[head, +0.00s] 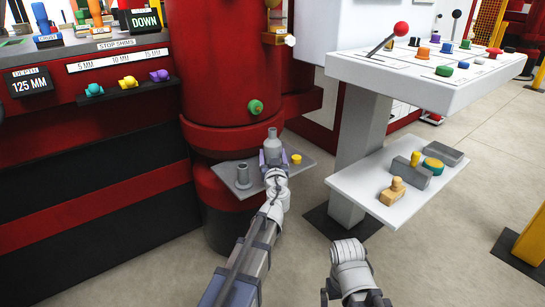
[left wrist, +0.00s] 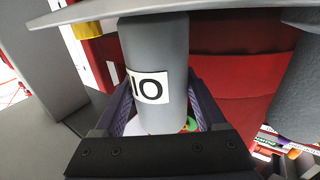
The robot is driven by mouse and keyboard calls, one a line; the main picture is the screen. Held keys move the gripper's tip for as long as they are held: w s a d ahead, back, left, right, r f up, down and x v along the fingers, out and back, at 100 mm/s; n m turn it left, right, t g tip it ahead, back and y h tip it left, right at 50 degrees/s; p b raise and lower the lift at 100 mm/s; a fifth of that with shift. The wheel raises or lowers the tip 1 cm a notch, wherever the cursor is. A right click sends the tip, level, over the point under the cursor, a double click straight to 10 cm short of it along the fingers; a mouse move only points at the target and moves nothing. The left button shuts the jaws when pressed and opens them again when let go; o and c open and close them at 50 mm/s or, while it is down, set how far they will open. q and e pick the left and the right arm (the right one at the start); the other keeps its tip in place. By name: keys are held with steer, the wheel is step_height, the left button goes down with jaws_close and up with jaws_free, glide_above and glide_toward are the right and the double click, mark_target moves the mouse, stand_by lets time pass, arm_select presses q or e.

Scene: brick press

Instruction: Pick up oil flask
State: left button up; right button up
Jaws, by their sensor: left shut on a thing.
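The grey oil flask (head: 272,146) stands upright on the small grey shelf (head: 225,170) in front of the red press column. In the left wrist view the flask (left wrist: 150,50) appears inverted, with part of a white label bearing black letters, and its base meets the shelf edge (left wrist: 220,15). My left gripper (head: 273,158) is shut on the flask, one purple finger on each side, also seen in the left wrist view (left wrist: 157,95).
A grey cylindrical part (head: 243,176) stands left of the flask and a yellow knob (head: 296,159) right of it. The red column (head: 215,80) is close behind. A white lower tray (head: 350,190) with several parts is at right.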

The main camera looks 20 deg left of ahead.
arm_select(q)
jaws_close()
steer(key=shift+r+p, duration=0.25)
steer(key=shift+p, duration=0.05)
step_height(320, 180, up, 10)
steer(key=p, duration=0.9)
steer(key=shift+f, duration=0.25)
